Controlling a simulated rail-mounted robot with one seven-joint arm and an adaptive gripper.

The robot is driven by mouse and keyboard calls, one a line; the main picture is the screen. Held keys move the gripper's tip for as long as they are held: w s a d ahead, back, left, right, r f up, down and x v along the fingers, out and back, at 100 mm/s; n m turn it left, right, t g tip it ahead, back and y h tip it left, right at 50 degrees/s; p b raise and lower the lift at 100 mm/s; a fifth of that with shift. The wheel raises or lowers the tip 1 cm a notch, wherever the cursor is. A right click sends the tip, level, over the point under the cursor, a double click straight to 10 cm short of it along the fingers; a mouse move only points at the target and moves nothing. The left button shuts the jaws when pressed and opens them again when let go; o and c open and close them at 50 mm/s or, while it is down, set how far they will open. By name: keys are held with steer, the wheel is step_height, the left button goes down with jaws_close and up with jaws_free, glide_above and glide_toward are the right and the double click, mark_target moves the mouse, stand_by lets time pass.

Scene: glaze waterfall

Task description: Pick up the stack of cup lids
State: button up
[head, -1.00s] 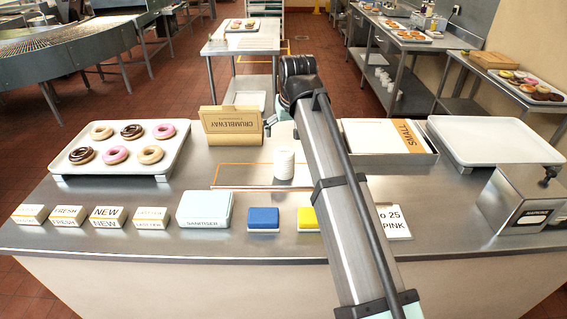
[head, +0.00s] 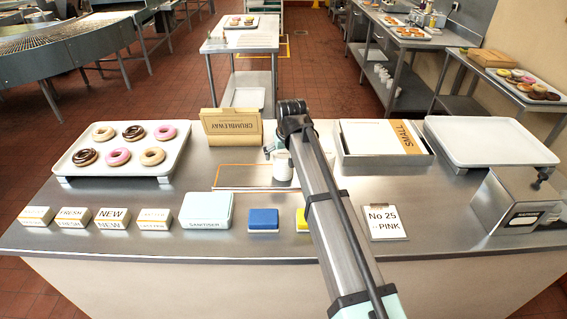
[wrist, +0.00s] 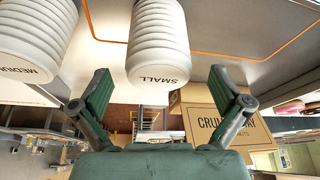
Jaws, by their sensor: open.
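A white ribbed stack of cup lids marked SMALL (wrist: 158,45) shows at the top middle of the wrist view. In the head view a white stack (head: 282,168) stands on the counter, partly covered by my arm. A second ribbed stack marked MEDIUM (wrist: 38,40) is at the upper left of the wrist view; I cannot make it out in the head view. My gripper (wrist: 158,76) is open, with one finger to each side of the SMALL stack in the picture. Whether the fingers touch it I cannot tell. In the head view my gripper (head: 271,149) is mostly hidden by my arm.
A donut tray (head: 70,165) is at left and an empty tray (head: 490,142) at right. A shallow box (head: 385,158) marked SMALL lies right of my arm. Labels, a sanitiser box (head: 206,211) and sponges line the front.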

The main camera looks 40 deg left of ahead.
steer(key=shift+p+x, duration=0.45)
steer(key=shift+x, duration=1.25)
steer(key=shift+w, duration=0.1)
steer(key=c, duration=1.2)
steer(key=shift+r, duration=0.15)
